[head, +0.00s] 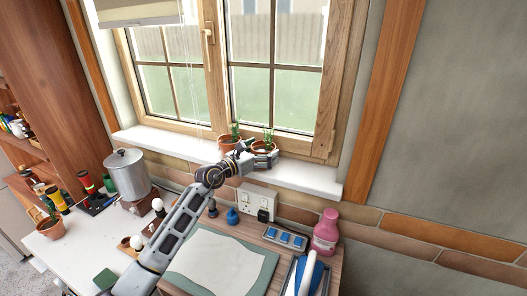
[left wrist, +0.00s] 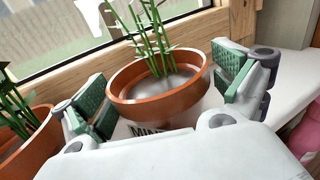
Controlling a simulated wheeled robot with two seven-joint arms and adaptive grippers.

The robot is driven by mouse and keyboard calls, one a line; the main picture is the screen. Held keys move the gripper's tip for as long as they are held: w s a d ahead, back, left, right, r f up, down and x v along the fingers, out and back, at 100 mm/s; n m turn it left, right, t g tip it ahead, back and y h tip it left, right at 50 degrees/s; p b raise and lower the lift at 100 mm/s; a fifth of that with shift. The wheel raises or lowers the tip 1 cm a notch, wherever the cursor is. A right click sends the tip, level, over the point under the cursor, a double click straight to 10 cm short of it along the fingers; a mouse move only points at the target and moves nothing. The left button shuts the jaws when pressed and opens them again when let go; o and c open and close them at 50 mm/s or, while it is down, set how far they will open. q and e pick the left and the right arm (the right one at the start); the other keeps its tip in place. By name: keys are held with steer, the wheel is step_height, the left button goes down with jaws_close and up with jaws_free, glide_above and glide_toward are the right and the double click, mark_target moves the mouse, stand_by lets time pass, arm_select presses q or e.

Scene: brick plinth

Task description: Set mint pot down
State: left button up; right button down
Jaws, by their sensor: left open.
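The mint pot (left wrist: 160,101) is a terracotta pot with green stems and a partly hidden label reading "MIN…". In the head view the mint pot (head: 264,145) is at the white windowsill (head: 315,180), in front of the window. My left gripper (head: 262,156) is at the pot, with its green-padded fingers open on either side of it. In the left wrist view a gap shows between each pad and the rim. The pot's base is hidden behind my gripper, but it appears upright on the sill.
A second terracotta pot (head: 226,144) with green stems stands just left on the sill. Below are a metal stockpot (head: 127,174), a pink bottle (head: 326,231), a wall socket (head: 257,201) and a green-edged mat (head: 217,262). The sill's right end is clear.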

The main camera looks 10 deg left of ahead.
arm_select(q)
steer(key=shift+r, duration=0.2)
steer(key=shift+s+a+f, duration=0.1)
steer(key=shift+s+a, duration=0.25)
steer(key=shift+s, duration=0.05)
steer(key=b+v, duration=0.2)
steer(key=v, duration=0.6)
steer(key=shift+s+a, duration=0.2)
steer(key=shift+s, duration=0.15)
steer(key=shift+v, duration=1.1)
stand_by(0.3)
